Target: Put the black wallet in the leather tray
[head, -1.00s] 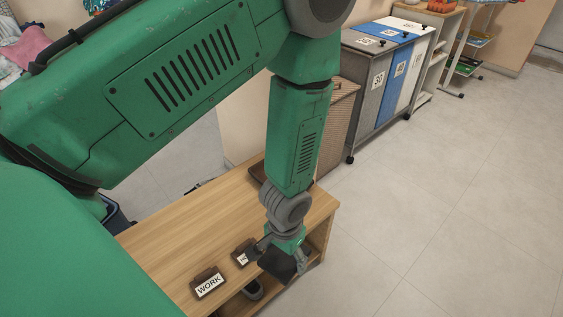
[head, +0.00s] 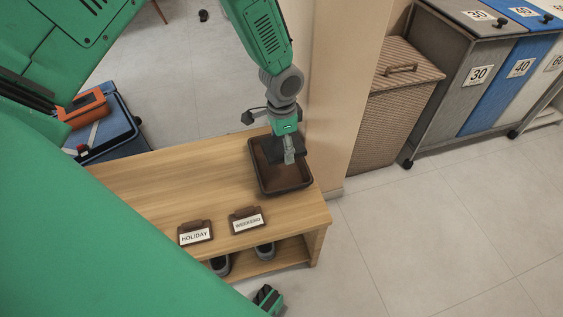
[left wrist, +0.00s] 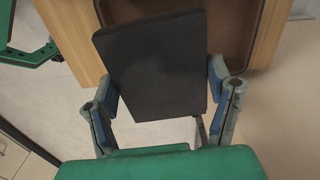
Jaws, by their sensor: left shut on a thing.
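The black wallet (left wrist: 155,65) is a flat dark slab between the two fingers of my left gripper (left wrist: 163,88) in the left wrist view. In the head view, my left gripper (head: 289,150) points down at the far part of the brown leather tray (head: 284,181), shut on the wallet (head: 299,146). The tray sits at the right end of the wooden bench, and its visible floor is bare. In the left wrist view the tray (left wrist: 237,38) shows behind the wallet, which hides part of it. The gap between wallet and tray is hard to judge.
Two labelled holders, HOLIDAY (head: 195,233) and WEEKEND (head: 247,220), stand at the bench's (head: 180,180) front edge. Shoes (head: 265,250) are on the shelf below. A wall corner and wicker hamper (head: 395,105) stand right of the tray. A blue box (head: 110,130) is at left.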

